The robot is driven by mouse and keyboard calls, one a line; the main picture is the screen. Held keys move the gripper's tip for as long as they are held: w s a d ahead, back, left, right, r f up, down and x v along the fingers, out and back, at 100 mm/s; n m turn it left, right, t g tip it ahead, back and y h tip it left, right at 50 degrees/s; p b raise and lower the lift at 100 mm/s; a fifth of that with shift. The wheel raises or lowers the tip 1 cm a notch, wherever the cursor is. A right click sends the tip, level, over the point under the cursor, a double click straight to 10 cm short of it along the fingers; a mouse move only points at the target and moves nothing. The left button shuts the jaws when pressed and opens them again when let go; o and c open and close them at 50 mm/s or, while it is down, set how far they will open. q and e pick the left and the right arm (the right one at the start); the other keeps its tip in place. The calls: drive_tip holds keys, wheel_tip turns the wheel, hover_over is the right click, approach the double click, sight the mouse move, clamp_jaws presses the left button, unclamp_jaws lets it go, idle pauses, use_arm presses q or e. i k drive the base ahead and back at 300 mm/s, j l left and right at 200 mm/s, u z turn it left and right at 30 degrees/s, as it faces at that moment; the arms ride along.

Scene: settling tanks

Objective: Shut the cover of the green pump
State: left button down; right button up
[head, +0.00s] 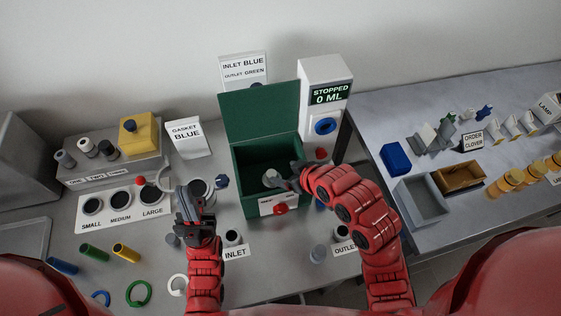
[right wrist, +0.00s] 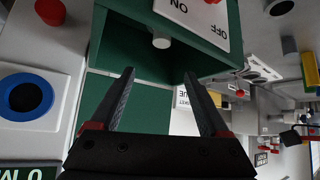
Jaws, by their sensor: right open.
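The green pump (head: 246,180) is an open-topped green box in the middle of the table in the head view. Its green cover (head: 259,112) stands upright at the back edge, so the dark inside shows. A white cylinder lies visible inside the pump; it also shows in the right wrist view (right wrist: 161,41). My right gripper (head: 284,183) is open and empty, over the front right part of the box; its two fingers (right wrist: 159,75) show apart in the right wrist view. My left gripper (head: 194,198) is left of the pump, apart from it; its finger gap is unclear.
A white meter (head: 322,100) reading "STOPPED 0 ML" stands right behind the pump. A red knob (head: 280,209) is on the pump's front. A gasket sign (head: 187,135), a yellow block (head: 138,135) and a ring board (head: 120,205) stand left. A second table is at right.

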sight(258, 110)
drive_tip(key=k+l, duration=0.8)
drive_tip(key=l, duration=0.1)
